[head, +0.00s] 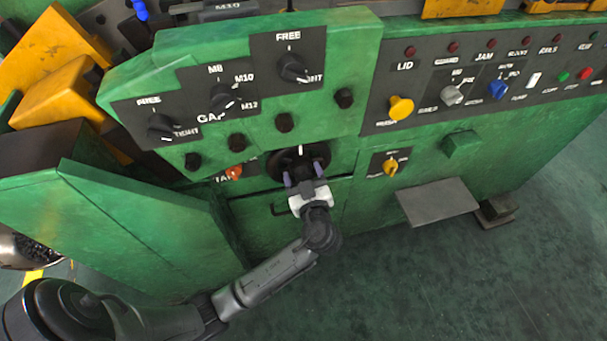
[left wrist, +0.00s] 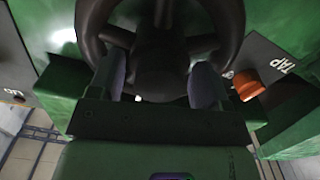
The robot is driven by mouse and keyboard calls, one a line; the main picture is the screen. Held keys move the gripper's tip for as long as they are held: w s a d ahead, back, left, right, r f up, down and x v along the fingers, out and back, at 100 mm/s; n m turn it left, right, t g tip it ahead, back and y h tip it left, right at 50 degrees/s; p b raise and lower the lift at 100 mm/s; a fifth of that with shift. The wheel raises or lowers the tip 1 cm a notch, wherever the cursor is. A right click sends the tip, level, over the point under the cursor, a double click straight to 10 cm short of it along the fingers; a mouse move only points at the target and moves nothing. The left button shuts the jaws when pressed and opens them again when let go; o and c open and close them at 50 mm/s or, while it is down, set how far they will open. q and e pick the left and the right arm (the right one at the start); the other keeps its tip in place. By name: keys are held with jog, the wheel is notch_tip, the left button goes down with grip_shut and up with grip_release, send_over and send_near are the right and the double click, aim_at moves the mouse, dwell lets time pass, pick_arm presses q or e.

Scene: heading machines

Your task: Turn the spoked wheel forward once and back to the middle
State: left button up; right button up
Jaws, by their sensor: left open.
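The dark spoked wheel (head: 284,161) is on the green machine's front, below the selector knobs, with a white mark above its rim. It fills the top of the left wrist view, where its rim (left wrist: 91,30), spokes and hub (left wrist: 160,65) show. My left gripper (head: 305,182) is at the wheel, its fingers pointing at the hub. In the left wrist view the open fingers (left wrist: 158,85) stand on either side of the hub and lower spoke area. I cannot tell whether they touch it. My right gripper is in neither view.
An orange-red knob (head: 234,172) by a TAP label sits left of the wheel. A yellow knob (head: 391,167) is to its right. Several dark selector knobs are above. A grey shelf (head: 437,201) juts out at the right. The floor in front is clear.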

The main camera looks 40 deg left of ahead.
pick_arm(q)
jog(key=shift+c, duration=0.2)
jog(key=c, duration=1.2)
jog(key=shift+c, duration=0.2)
jog(key=shift+d, duration=0.1)
